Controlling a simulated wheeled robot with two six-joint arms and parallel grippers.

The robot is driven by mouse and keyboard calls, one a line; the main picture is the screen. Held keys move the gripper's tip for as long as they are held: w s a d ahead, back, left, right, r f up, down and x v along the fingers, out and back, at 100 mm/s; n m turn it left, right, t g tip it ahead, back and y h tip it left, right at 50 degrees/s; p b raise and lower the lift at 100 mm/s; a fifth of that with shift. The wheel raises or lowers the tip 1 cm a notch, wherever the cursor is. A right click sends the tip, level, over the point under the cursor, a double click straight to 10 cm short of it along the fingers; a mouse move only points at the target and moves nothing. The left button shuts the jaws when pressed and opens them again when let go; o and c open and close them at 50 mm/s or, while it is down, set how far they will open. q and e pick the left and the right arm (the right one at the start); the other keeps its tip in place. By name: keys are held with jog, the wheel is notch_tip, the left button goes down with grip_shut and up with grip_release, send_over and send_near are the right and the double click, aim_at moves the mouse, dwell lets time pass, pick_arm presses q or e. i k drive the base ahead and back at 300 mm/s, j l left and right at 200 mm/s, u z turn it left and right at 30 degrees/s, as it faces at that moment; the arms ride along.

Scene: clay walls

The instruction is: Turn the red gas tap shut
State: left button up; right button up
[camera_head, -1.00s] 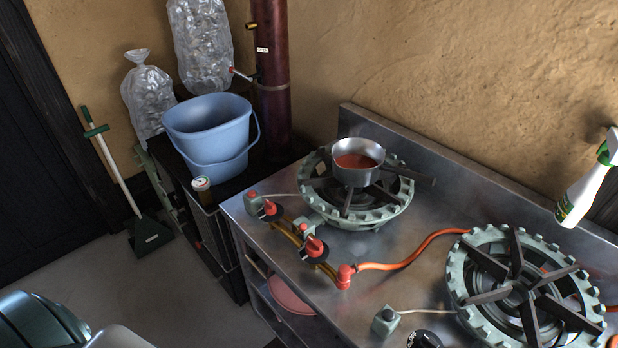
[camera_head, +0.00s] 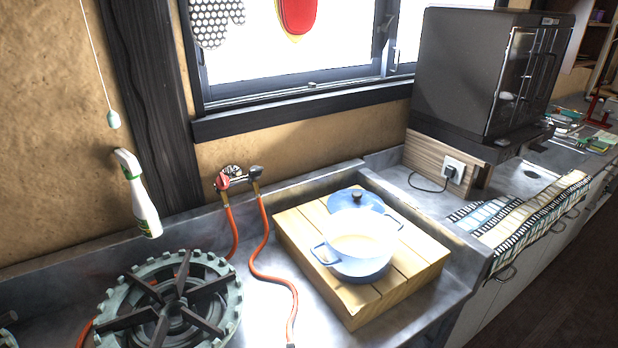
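The red gas tap (camera_head: 222,182) is on a small pipe fitting low on the clay wall, behind the steel counter. A second tap with a dark handle (camera_head: 255,172) sits just right of it on the same fitting. An orange hose (camera_head: 231,232) hangs from below the red tap, and another orange hose (camera_head: 262,262) runs down from the dark tap across the counter. The angle of the red handle is too small to tell. Neither of my grippers shows in the view.
A green-grey gas burner (camera_head: 170,310) stands in front of the taps at the left. A white spray bottle (camera_head: 138,198) is left of them. A blue pot (camera_head: 358,250) sits on a wooden board (camera_head: 400,292) at the right. A dark oven (camera_head: 470,75) stands farther right.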

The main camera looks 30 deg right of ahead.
aim_at(222, 180)
jog(key=z, duration=0.4)
jog(key=k+u, duration=0.1)
jog(key=u, duration=0.3)
jog(key=j+u, duration=0.1)
jog(key=u, duration=0.25)
jog(key=k+j+u, duration=0.1)
jog(key=u, duration=0.3)
jog(key=k+j+u, duration=0.1)
jog(key=u, duration=0.3)
jog(key=z, duration=1.6)
jog(key=l+z, duration=0.15)
jog(key=l, duration=0.35)
jog(key=i+l+z, duration=0.1)
jog(key=l, duration=0.4)
